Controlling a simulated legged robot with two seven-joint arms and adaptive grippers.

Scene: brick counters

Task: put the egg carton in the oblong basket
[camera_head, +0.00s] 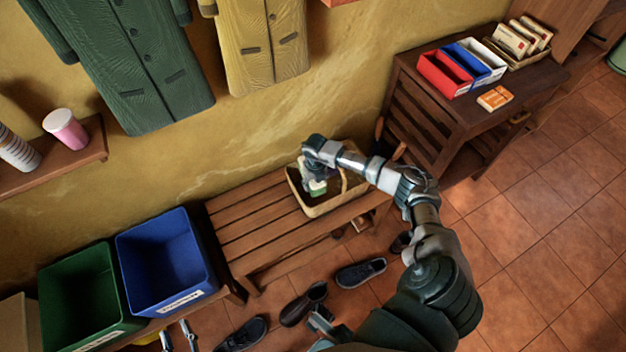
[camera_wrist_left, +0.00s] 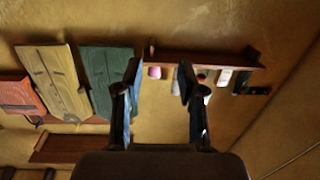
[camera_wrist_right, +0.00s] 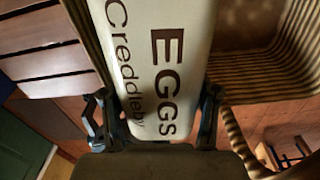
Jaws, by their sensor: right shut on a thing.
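The egg carton (camera_head: 317,188) is white with a green part in the head view. In the right wrist view the carton (camera_wrist_right: 155,65) shows its "EGGS" lettering between the fingers. My right gripper (camera_head: 318,172) is shut on it, over the opening of the oblong basket (camera_head: 322,208). The basket's ribbed wicker wall (camera_wrist_right: 262,78) shows beside the carton in the right wrist view. I cannot tell whether the carton touches the basket floor. My left gripper (camera_wrist_left: 158,75) is open and empty, its fingers wide apart and facing the wall.
The basket stands on a slatted bench (camera_head: 250,222). Blue (camera_head: 165,255) and green (camera_head: 85,298) bins stand left of the bench. Shoes (camera_head: 360,272) lie on the floor in front. A dark cabinet (camera_head: 435,115) with small bins stands right.

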